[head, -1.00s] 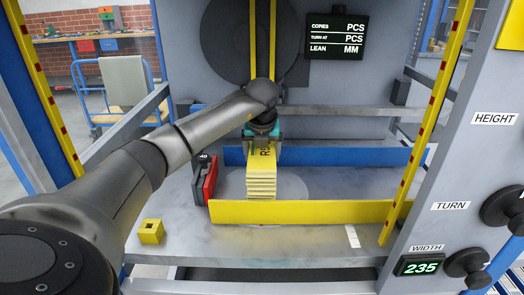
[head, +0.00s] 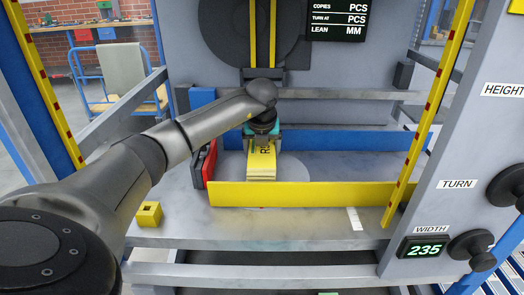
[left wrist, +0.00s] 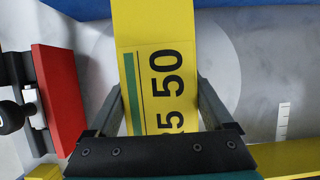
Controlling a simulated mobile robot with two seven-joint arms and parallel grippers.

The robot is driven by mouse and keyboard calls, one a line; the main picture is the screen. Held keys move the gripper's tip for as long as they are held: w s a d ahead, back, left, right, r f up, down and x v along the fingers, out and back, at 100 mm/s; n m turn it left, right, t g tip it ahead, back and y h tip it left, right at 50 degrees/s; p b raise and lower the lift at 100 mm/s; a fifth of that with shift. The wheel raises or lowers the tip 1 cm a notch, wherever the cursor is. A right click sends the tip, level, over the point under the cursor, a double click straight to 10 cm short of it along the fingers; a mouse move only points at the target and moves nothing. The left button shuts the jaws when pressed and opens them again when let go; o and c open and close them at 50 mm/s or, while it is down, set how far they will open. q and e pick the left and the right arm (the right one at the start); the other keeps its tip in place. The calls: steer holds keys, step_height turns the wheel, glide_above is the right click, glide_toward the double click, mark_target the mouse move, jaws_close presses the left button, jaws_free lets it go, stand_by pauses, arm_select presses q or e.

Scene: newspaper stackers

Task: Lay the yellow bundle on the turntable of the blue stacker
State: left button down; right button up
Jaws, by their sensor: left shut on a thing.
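The yellow bundle (head: 262,168) is a stack with dark print on its top. My left gripper (head: 264,142) is shut on it, with a finger on each side, as the left wrist view (left wrist: 158,95) also shows. The bundle is over the pale round turntable (head: 294,169) of the blue stacker, between the yellow front guide (head: 310,196) and the blue rear guide (head: 340,141). My right gripper is out of view.
A red and black block (head: 205,164) stands close left of the bundle. A small yellow cube (head: 149,214) sits on the table's front left. Yellow uprights with red marks stand at both sides. The right panel has knobs and a WIDTH display (head: 422,248) reading 235.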

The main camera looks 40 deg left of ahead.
arm_select(q)
steer(key=shift+w+f+b, duration=0.1)
steer(key=shift+f+b, duration=0.2)
steer(key=shift+f, duration=0.05)
stand_by(0.6)
jaws_free()
steer(key=shift+f, duration=0.1)
